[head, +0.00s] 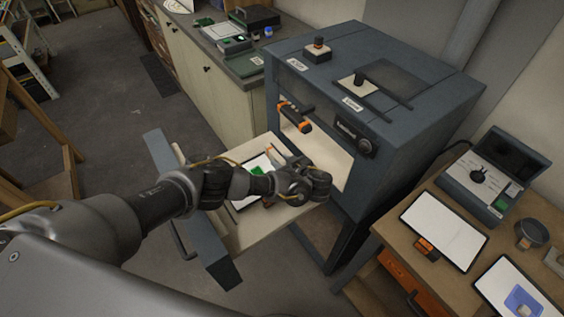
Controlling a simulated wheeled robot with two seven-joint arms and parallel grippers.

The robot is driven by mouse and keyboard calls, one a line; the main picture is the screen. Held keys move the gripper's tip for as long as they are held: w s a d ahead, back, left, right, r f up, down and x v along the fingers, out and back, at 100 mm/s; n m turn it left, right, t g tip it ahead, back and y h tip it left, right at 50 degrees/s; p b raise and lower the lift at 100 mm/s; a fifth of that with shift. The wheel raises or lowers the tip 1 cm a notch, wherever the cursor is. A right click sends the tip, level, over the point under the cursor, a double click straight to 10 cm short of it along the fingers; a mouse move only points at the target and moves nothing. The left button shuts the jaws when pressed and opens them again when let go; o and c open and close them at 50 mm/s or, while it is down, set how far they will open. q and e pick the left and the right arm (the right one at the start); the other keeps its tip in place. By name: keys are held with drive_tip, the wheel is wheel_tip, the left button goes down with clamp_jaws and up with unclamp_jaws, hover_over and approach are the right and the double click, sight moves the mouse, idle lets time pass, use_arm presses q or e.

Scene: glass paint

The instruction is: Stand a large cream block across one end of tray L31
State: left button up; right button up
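My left arm reaches in from the left over a pulled-out cream shelf (262,222) in front of a dark blue-grey kiln cabinet. My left gripper (312,186) is at the shelf's kiln end, close to the cabinet opening. Its fingers are dark and seen from behind, so I cannot tell whether they hold anything. A white tray (247,201) with a dark edge and a green piece (258,171) lies on the shelf, partly hidden by my arm. No tray label is readable, and I cannot clearly make out a large cream block. My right gripper is not in view.
The kiln cabinet (425,130) stands right behind my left gripper, with an orange-marked handle (294,116) above it. A wooden bench at right holds a white panel (444,231), another panel with a blue piece (523,301), and an open case (484,182). Open floor lies left.

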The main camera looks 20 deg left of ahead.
use_arm(q)
drive_tip(key=shift+o, duration=0.5)
drive_tip(key=shift+r, duration=0.15)
drive_tip(key=shift+d+r, duration=0.1)
drive_tip(key=v, duration=0.2)
drive_tip(key=b+v, duration=0.1)
drive_tip(key=v, duration=0.1)
drive_tip(key=b+v, duration=0.1)
drive_tip(key=v, duration=0.1)
drive_tip(key=shift+s+d, duration=0.25)
drive_tip(key=shift+d, duration=0.1)
drive_tip(key=p+v, duration=0.3)
drive_tip(key=p, duration=0.1)
drive_tip(key=shift+s+d+r, duration=0.15)
drive_tip(key=shift+r, duration=0.3)
drive_tip(key=shift+s+d+p, duration=0.5)
drive_tip(key=shift+s+d, duration=0.05)
